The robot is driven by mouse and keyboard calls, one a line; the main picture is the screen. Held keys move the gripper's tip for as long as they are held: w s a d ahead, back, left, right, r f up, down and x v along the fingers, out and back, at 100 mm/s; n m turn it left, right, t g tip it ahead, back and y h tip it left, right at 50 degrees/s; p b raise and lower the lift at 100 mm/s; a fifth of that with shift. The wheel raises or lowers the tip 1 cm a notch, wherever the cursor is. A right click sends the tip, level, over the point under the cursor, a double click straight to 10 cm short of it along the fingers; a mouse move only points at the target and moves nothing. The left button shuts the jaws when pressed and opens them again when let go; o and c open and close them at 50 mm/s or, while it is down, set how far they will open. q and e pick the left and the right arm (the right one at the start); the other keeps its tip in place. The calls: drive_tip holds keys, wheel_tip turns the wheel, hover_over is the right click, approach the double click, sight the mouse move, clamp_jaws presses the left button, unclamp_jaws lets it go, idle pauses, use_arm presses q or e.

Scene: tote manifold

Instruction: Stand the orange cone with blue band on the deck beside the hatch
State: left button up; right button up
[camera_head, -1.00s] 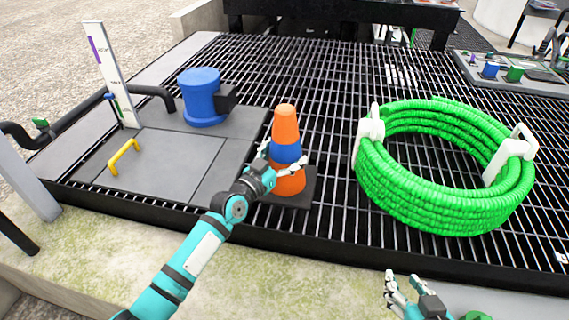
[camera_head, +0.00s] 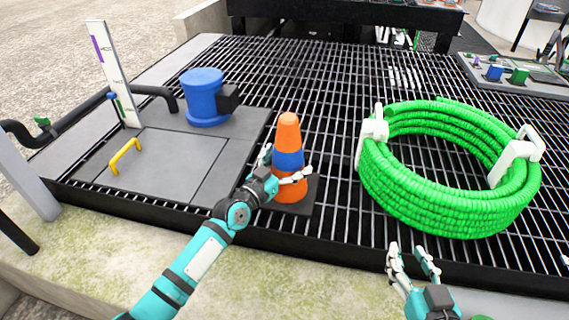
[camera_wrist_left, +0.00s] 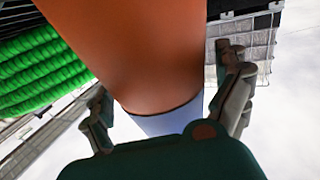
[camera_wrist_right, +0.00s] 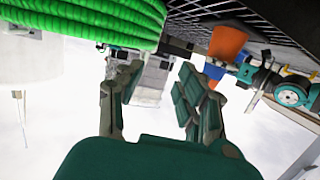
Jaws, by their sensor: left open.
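The orange cone with blue band (camera_head: 288,124) stands upright on its dark square base on the black deck grating (camera_head: 330,222), just right of the grey plate with the hatch (camera_head: 150,168), which has a yellow handle. My left gripper (camera_head: 283,167) is open, with one finger on each side of the cone near the band and lower part. In the left wrist view the cone (camera_wrist_left: 140,50) fills the space between the spread fingers; contact is unclear. My right gripper (camera_head: 413,256) is open and empty at the deck's front edge, and its spread fingers show in the right wrist view (camera_wrist_right: 152,95).
A coiled green hose (camera_head: 450,210) with white clamps lies right of the cone. A blue cylinder (camera_head: 206,100) stands behind the hatch, and a white marked post (camera_head: 112,75) is at its left. Free grating lies behind the cone.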

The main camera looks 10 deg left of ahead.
use_arm(q)
drive_tip(key=shift+s+a, duration=0.15)
drive_tip(key=shift+s, duration=0.1)
drive_tip(key=s+a+f+g+y, duration=0.1)
drive_tip(key=s+f+g, duration=0.1)
drive_tip(key=s, duration=0.8)
drive_tip(key=s+a+f+n+g+y+p, duration=0.1)
drive_tip(key=s+g+y, duration=0.1)
drive_tip(key=s, duration=0.8)
drive_tip(key=s+a+f+n+g+y+p, duration=0.1)
drive_tip(key=s+g, duration=0.3)
drive_tip(key=s, duration=0.7)
drive_tip(key=shift+a+f+y, duration=0.4)
drive_tip(key=shift+f+y, duration=0.3)
drive_tip(key=shift+f, duration=0.1)
use_arm(e)
drive_tip(key=s+d+f+g+h, duration=0.2)
drive_tip(key=s+d+f+g, duration=0.1)
drive_tip(key=s+f+g, duration=0.3)
wheel_tip(320, 180, down, 3)
drive_tip(key=shift+s+r+g, duration=0.1)
drive_tip(key=shift+s+g, duration=0.3)
drive_tip(key=shift+s, duration=0.05)
